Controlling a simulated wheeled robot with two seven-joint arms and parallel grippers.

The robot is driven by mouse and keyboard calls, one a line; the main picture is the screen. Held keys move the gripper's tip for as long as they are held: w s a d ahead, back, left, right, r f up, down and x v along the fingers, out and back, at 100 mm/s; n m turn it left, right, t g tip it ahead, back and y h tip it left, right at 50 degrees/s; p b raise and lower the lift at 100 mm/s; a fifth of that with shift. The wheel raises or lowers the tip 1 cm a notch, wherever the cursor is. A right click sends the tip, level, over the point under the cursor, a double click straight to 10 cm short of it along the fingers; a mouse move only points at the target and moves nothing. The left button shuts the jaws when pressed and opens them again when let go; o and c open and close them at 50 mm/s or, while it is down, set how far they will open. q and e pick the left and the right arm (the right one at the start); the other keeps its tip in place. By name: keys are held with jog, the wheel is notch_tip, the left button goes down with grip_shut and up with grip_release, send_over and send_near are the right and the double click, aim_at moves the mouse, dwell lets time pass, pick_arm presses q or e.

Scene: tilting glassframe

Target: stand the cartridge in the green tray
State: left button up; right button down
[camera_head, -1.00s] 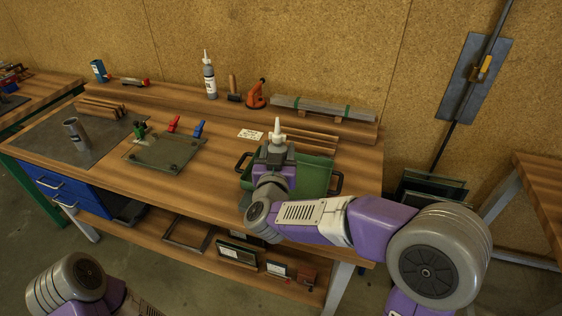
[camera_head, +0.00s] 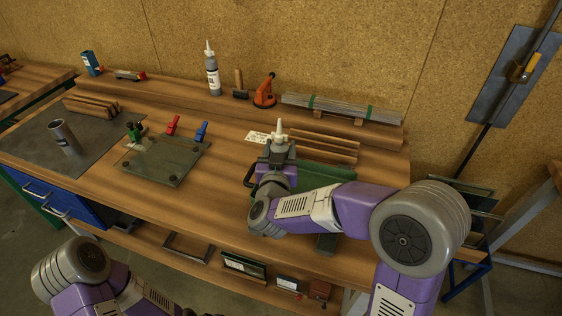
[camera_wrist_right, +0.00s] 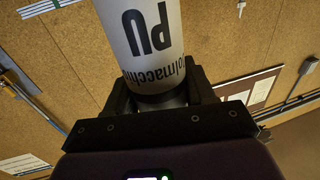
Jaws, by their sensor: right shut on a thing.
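The cartridge (camera_head: 279,134) shows in the head view as a pale nozzle pointing up above my right gripper (camera_head: 276,154). My right gripper is shut on it. In the right wrist view the cartridge (camera_wrist_right: 150,38) is a pale cylinder with dark "PU" print, between the black jaws (camera_wrist_right: 160,95). The green tray (camera_head: 322,174) is on the bench, behind and beside my right gripper and forearm, which hide much of it. I cannot tell how high the cartridge's lower end is above the tray. My left arm shows at the lower left; its gripper is out of view.
A glass plate (camera_head: 165,160) with clamps lies left of the tray. A grey tube (camera_head: 65,138) stands on the dark mat farther left. Wooden strips (camera_head: 322,146) lie behind the tray. A bottle (camera_head: 212,72) and an orange tool (camera_head: 265,92) stand on the back ledge.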

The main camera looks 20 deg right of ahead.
jog(key=shift+f+b, duration=0.35)
jog(key=shift+f, duration=1.25)
jog(key=c, duration=0.8)
grip_release()
jog(key=shift+f, duration=0.2)
jog(key=o, duration=0.4)
jog(key=shift+r, duration=0.1)
jog(key=p+v, duration=0.1)
jog(key=v, duration=1.1)
jog(key=shift+r, duration=0.15)
